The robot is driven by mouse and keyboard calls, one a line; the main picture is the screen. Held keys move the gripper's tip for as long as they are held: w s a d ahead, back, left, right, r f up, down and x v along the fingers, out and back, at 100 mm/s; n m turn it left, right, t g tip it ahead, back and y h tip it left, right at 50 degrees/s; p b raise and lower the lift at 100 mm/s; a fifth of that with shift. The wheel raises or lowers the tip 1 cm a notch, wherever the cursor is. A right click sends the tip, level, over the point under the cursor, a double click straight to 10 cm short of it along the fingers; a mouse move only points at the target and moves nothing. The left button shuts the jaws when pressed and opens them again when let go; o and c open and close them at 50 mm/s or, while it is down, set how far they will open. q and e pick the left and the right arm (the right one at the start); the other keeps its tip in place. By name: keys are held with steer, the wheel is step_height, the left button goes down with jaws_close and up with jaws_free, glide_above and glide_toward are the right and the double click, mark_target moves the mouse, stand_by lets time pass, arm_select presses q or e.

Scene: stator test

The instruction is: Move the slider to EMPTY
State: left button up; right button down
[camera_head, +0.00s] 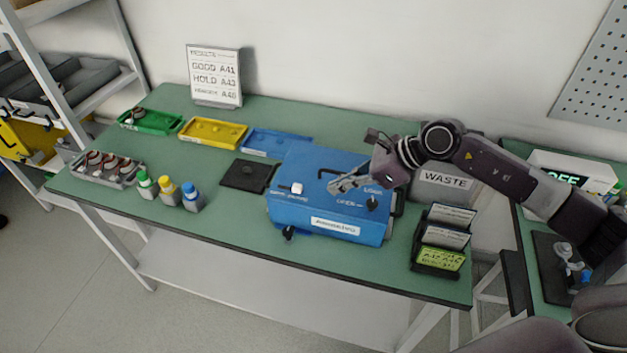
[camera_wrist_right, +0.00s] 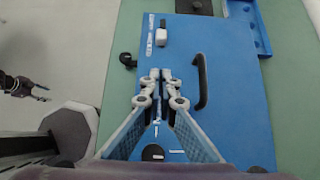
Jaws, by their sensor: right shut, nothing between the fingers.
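The blue box (camera_head: 330,205) stands on the green table (camera_head: 225,225). A white block (camera_head: 297,188) sits on its top at the left, beside small print; it also shows in the wrist view (camera_wrist_right: 161,38). A dark round knob (camera_head: 373,204) is at the right of the box, among labels too small to read surely. I cannot tell for certain which part is the slider. My right gripper (camera_head: 335,188) is shut and empty above the box top, between block and knob; its fingers show in the wrist view (camera_wrist_right: 161,76). My left gripper (camera_wrist_right: 40,92) is small at the left edge there.
A black handle (camera_wrist_right: 201,82) rises along the box. A dark card rack (camera_head: 437,255) stands right of the box, with a WASTE bin (camera_head: 443,182) behind. A dark pad (camera_head: 247,175), coloured trays and several small bottles (camera_head: 168,191) are to the left. The front left tabletop is clear.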

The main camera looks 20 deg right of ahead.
mark_target(302, 191)
steer(key=w+a+p, duration=0.1)
steer(key=w+a+f, duration=0.1)
steer(key=a, duration=0.1)
steer(key=w+a+f+p, duration=0.1)
steer(key=a, duration=0.1)
steer(key=shift+w+p, duration=0.25)
steer(key=shift+p, duration=0.1)
steer(key=shift+a+f, duration=0.1)
steer(key=w+a+b, duration=0.1)
steer(key=a, duration=0.1)
steer(key=w+a+b, duration=0.1)
steer(key=a+b, duration=0.1)
steer(key=shift+w+f, duration=0.1)
steer(key=shift+w, duration=0.25)
steer(key=shift+w+a, duration=0.1)
steer(key=shift+r, duration=0.2)
